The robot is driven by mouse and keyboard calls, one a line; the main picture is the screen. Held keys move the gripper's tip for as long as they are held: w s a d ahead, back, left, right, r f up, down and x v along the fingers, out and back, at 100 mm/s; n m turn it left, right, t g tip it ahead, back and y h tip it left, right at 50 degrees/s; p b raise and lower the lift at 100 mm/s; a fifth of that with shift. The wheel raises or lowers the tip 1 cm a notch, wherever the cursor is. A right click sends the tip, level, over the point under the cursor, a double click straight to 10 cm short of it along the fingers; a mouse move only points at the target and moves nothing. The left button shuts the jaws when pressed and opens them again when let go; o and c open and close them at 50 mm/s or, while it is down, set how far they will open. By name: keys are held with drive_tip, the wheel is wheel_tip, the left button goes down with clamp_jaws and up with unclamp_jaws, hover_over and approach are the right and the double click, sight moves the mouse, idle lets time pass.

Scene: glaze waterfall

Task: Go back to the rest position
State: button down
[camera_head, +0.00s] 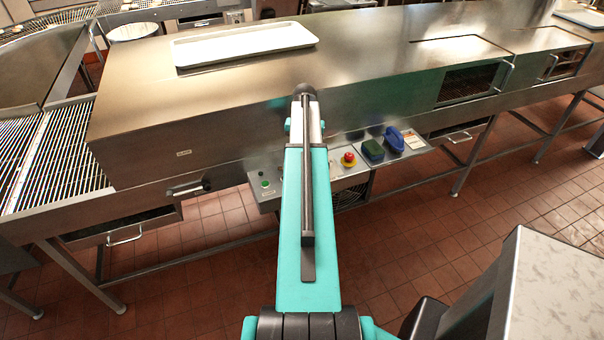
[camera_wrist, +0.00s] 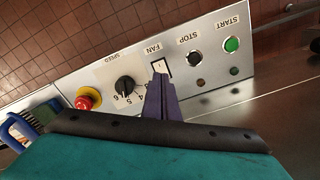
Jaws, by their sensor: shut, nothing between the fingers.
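My gripper (camera_wrist: 161,82) shows in the wrist view as two purple fingers, shut with nothing between them. Their tips are at the lower edge of the white FAN rocker switch (camera_wrist: 160,67) on the control panel (camera_wrist: 213,75); I cannot tell whether they touch it. In the head view my turquoise arm stretches forward over the machine's front and hides the gripper and the middle of the panel. The panel also carries a black speed knob (camera_wrist: 124,86), a black STOP button (camera_wrist: 195,58), a green START button (camera_wrist: 232,45) and a red emergency knob (camera_wrist: 87,98).
The steel machine (camera_head: 370,65) fills the space ahead, with a white tray (camera_head: 245,45) on top. A green block (camera_head: 372,150) and a blue-handled item (camera_head: 394,138) lie right of the red knob. A grey-topped unit (camera_head: 560,285) stands at right. Tiled floor (camera_head: 440,260) is open between.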

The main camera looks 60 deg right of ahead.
drive_tip(key=shift+a, duration=0.1)
drive_tip(key=w+a+f+n, duration=0.1)
drive_tip(key=w+a, duration=0.2)
drive_tip(key=a, duration=0.2)
drive_tip(key=w+a+f+n, duration=0.1)
drive_tip(key=w+a+f, duration=0.1)
drive_tip(key=w+a, duration=0.2)
drive_tip(key=w+a+f+n, duration=0.1)
drive_tip(key=w+a+f, duration=0.1)
drive_tip(key=a, duration=0.4)
drive_tip(key=shift+w, duration=0.85)
drive_tip(key=w+a+f+n, duration=0.2)
drive_tip(key=a, duration=0.8)
drive_tip(key=w+a+f+n, duration=0.2)
drive_tip(key=a+f, duration=0.1)
drive_tip(key=a, duration=0.6)
drive_tip(key=w+a+f+n, duration=0.2)
drive_tip(key=a+n, duration=0.1)
drive_tip(key=a, duration=0.7)
drive_tip(key=s+a+f+n, duration=0.1)
drive_tip(key=a+n, duration=0.1)
drive_tip(key=a, duration=0.5)
drive_tip(key=s+a+f+n, duration=0.1)
drive_tip(key=s+a+f, duration=0.1)
drive_tip(key=a, duration=0.6)
drive_tip(key=s+f+g+b, duration=0.5)
drive_tip(key=s+f+b, duration=0.2)
drive_tip(key=s+f, duration=1.8)
drive_tip(key=shift+s+g, duration=0.4)
drive_tip(key=shift+s, duration=0.1)
